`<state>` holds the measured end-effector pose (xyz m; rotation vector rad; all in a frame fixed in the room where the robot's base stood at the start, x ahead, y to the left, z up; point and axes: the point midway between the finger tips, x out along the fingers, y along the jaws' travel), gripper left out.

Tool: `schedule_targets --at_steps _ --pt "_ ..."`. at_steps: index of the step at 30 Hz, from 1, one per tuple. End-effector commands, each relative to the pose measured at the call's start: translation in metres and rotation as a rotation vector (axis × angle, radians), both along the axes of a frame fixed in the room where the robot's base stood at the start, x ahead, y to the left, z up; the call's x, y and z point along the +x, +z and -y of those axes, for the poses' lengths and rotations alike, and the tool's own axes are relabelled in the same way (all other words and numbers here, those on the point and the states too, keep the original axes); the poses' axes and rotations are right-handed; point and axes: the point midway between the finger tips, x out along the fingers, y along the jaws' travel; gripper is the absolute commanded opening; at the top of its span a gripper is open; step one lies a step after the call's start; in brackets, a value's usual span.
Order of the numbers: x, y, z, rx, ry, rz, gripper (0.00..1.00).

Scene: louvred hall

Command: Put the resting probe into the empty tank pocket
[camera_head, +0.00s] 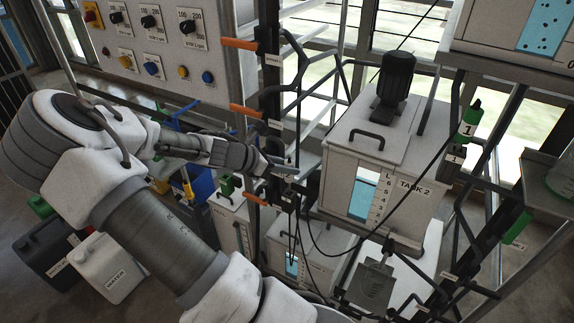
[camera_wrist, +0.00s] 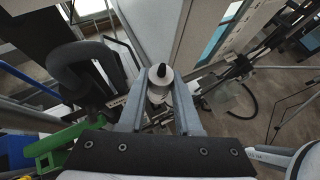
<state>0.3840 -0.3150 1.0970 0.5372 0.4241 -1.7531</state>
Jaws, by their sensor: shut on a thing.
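My gripper (camera_head: 290,169) is at the dark post left of Tank 2 (camera_head: 340,160). In the wrist view its two fingers (camera_wrist: 160,100) are closed on a pale round-bodied piece with a black tip (camera_wrist: 160,73), which I take to be the probe. Its lower part is hidden between the fingers. In the head view the held piece is too small to make out. A green-topped piece marked 1 (camera_head: 470,118) stands at a dark holder marked 1 (camera_head: 453,160) on Tank 2's right side. I cannot tell which pocket is empty.
Orange bars (camera_head: 241,43) stick out from the post beside the switch panel (camera_head: 160,40). Black cables (camera_head: 420,165) hang across Tank 2's front. A lower tank (camera_head: 300,252) stands beneath my gripper.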

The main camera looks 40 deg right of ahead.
Motion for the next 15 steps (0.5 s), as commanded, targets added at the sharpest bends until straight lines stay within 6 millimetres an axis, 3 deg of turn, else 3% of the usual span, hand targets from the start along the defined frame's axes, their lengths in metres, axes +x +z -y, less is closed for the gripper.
schedule_targets --at_steps 15 --pt "0.0 -0.02 0.0 0.0 0.001 -0.001 0.0"
